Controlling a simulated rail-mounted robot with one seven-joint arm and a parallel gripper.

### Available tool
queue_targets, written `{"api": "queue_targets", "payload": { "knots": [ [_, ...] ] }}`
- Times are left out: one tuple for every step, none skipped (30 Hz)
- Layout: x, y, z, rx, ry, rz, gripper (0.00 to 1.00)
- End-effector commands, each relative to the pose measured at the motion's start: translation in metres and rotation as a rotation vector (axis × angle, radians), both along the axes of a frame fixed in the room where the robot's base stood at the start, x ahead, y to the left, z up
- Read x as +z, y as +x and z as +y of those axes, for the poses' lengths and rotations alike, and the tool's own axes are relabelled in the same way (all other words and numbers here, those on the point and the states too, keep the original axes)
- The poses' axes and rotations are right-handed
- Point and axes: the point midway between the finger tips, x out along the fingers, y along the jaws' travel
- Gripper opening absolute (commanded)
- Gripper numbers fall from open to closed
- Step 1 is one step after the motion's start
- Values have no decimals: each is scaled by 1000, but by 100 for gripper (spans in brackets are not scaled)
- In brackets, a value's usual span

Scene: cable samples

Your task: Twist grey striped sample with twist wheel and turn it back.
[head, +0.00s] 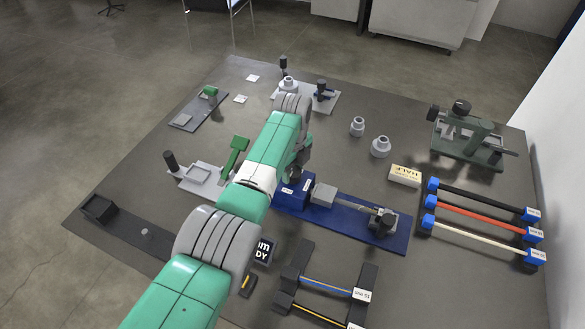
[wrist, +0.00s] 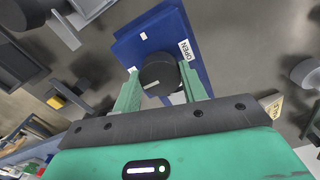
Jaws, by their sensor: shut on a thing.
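The twist wheel (wrist: 157,74) is a round black knob with a white mark, on the blue fixture in the wrist view. My gripper (wrist: 160,85) is shut on it, with one green finger on each side. In the head view the fixture's blue base (head: 350,217) runs from my gripper (head: 294,174) toward the lower right. It bears a blue block (head: 291,194), a grey block (head: 323,194) and a grey clamp (head: 384,220).
A rack at right holds black, orange (head: 480,219) and pale cables with blue ends. A lower rack (head: 364,285) holds thinner cables. A cream block (head: 405,176) and grey round pieces (head: 380,147) stand behind the fixture. A dark green device (head: 465,138) is at the back right.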

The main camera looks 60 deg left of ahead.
Motion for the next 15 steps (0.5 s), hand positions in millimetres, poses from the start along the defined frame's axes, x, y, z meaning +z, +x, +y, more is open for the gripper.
{"api": "queue_targets", "payload": {
  "knots": [
    [1,0,0,-1,1,0,19],
    [1,0,0,-2,0,-1,19],
    [1,0,0,-2,0,-1,19],
    [1,0,0,-1,0,-1,19],
    [1,0,0,-1,0,-1,19],
    [1,0,0,-1,0,-1,19],
    [1,0,0,-1,0,-1,19],
    [1,0,0,-1,0,-1,19],
    [1,0,0,-1,0,-1,19],
    [1,0,0,-1,0,-1,44],
    [1,0,0,0,0,-1,50],
    [1,0,0,0,0,-1,58],
    [1,0,0,0,0,-1,64],
    [1,0,0,0,0,-1,64],
    [1,0,0,0,0,-1,64]
  ]
}}
